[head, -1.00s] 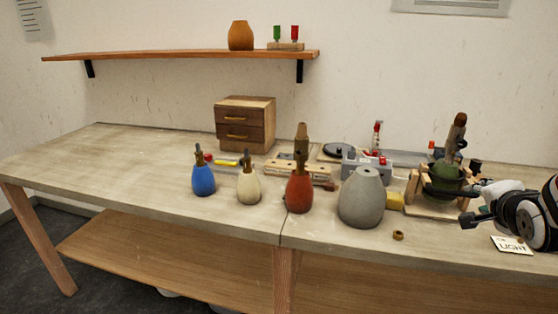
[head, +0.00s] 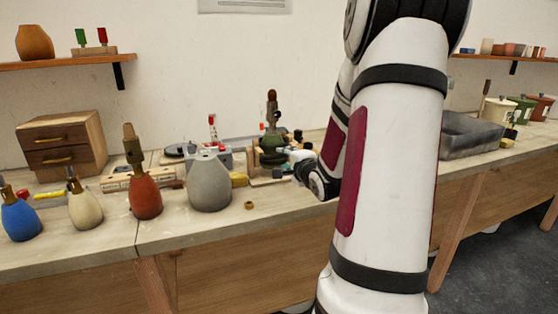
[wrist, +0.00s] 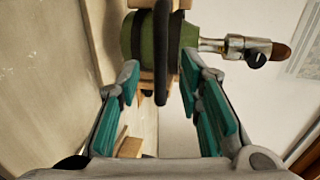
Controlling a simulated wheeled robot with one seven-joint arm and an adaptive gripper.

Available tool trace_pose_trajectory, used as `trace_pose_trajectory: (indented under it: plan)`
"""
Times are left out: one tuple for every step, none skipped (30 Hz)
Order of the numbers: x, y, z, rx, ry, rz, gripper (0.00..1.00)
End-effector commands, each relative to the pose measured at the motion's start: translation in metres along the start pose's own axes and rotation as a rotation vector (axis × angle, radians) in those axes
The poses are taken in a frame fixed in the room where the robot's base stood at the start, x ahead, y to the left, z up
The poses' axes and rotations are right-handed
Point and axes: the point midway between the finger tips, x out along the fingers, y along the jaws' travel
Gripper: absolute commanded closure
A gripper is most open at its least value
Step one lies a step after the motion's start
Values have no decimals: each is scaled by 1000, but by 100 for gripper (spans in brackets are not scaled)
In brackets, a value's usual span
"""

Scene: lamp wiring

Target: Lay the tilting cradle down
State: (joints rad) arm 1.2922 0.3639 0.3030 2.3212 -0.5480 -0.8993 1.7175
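The tilting cradle (head: 262,174) stands on the bench with a green lamp body (head: 270,158) in it. The lamp's metal and brown neck points up, so the cradle looks upright. In the wrist view, the green body (wrist: 138,35) shows behind the cradle's wooden part and a dark loop (wrist: 161,60). My gripper (wrist: 160,68) is open, its teal-padded fingers on either side of the loop. I see gaps beside the loop and cannot tell any contact. In the head view, my gripper (head: 303,158) is at the cradle's right side, partly hidden by my arm.
A grey lamp body (head: 210,185) and a small brown ring (head: 249,205) are left of the cradle. Red (head: 145,198), cream (head: 85,210) and blue (head: 20,220) lamps stand farther left. A grey tray (head: 470,135) is at the right. My arm hides the bench between.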

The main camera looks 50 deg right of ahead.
Motion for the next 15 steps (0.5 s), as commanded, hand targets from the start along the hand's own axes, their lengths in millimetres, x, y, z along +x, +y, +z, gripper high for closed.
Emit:
trace_pose_trajectory:
  plan:
    - [11,2,1,0,-2,-1,67]
    - [16,1,1,0,-3,-1,67]
    - [22,1,1,0,-3,-1,67]
    - [27,1,1,0,-2,-1,67]
    - [30,1,1,1,-2,0,67]
    - [35,1,0,0,-1,-1,67]
    - [38,1,0,0,-1,-1,67]
    - [41,1,0,0,-1,0,67]
    - [44,0,0,0,-1,0,67]
    - [46,0,0,0,-1,0,67]
    - [48,0,0,0,-1,0,67]
    - [49,0,0,0,-1,0,67]
    - [50,0,1,0,-1,1,67]
    - [50,0,1,0,-1,1,67]
    - [51,0,0,-1,-1,1,67]
